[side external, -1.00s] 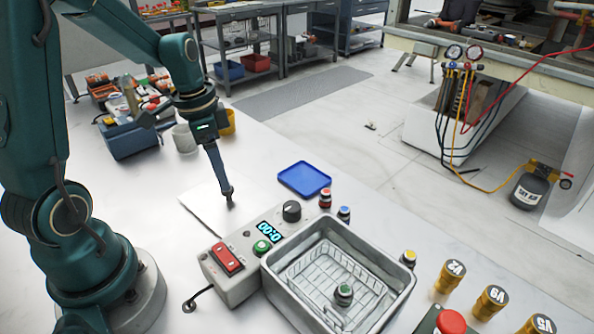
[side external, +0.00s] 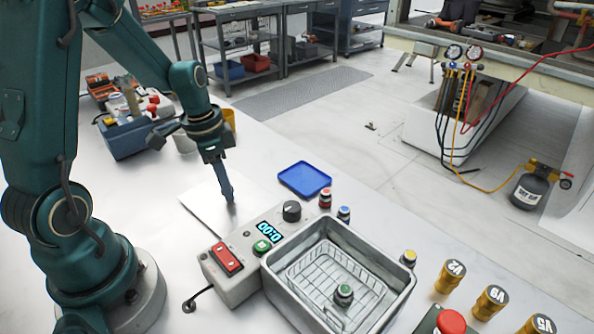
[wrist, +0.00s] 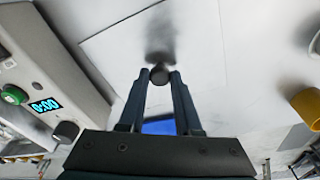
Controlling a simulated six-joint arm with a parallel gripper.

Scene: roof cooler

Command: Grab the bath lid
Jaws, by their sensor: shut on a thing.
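The bath lid (side external: 203,207) is a thin, flat, pale metal plate lying on the bench, left of the control box. Its dark round knob (wrist: 159,74) shows between my fingertips in the wrist view, where the plate (wrist: 115,50) spreads around it. My gripper (side external: 230,199) points down at the lid and is shut on the knob. The plate looks flat on the bench; I cannot tell any gap under it. The open metal bath (side external: 286,291) stands to the right with a wire basket (side external: 322,262) inside.
The control box (side external: 237,280) with a red switch, display and dial stands between lid and bath. A blue tray (side external: 304,179) lies behind. A yellow cup (wrist: 308,105) shows in the wrist view.

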